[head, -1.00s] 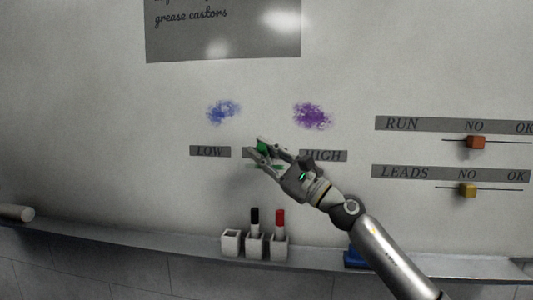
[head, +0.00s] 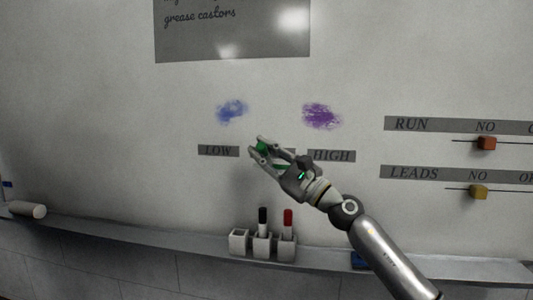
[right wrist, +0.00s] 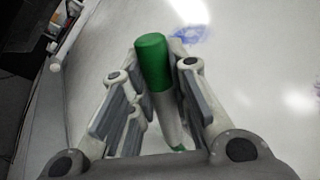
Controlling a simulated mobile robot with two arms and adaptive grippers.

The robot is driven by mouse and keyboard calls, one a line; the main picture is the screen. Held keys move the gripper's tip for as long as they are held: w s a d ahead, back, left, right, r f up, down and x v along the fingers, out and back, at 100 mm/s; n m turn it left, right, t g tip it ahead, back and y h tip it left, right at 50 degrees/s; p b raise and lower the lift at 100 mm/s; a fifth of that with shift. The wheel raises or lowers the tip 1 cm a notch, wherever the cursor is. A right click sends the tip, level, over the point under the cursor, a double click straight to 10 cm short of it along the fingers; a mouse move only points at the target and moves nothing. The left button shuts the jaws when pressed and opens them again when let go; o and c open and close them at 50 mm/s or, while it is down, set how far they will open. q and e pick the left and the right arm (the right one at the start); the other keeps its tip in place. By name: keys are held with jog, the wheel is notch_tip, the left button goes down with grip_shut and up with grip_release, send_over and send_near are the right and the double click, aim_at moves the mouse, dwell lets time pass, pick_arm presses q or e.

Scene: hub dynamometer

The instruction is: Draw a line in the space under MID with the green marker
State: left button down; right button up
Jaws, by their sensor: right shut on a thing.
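My right gripper (head: 257,152) is shut on the green marker (head: 262,148) in front of the whiteboard (head: 110,130). In the right wrist view the marker (right wrist: 152,62) has a green end and a white body, lying tilted between the fingers. The LOW label (head: 218,151) is left of the gripper and the HIGH label (head: 331,156) right of it. The gripper hides the MID label and the space close to it. A bit of green shows below the fingers; I cannot tell if it is marker or ink. My left gripper is not in view.
Blue (head: 232,111) and purple (head: 321,116) scribbles sit above the labels. A holder (head: 238,241) on the ledge (head: 130,228) has a black marker (head: 263,219) and a red marker (head: 288,219). Sliders (head: 487,143) are at right. A white cylinder (head: 28,209) lies at left.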

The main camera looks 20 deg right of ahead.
jog(key=shift+w+a, duration=0.3)
jog(key=shift+a, duration=0.05)
jog(key=shift+a, duration=0.15)
jog(key=shift+w+a, duration=0.35)
jog(key=shift+a, duration=0.05)
jog(key=shift+w+a, duration=0.4)
jog(key=shift+a, duration=0.15)
jog(key=shift+a, duration=0.15)
jog(key=shift+w+a, duration=0.35)
jog(key=shift+a, duration=0.1)
jog(key=shift+p, duration=0.3)
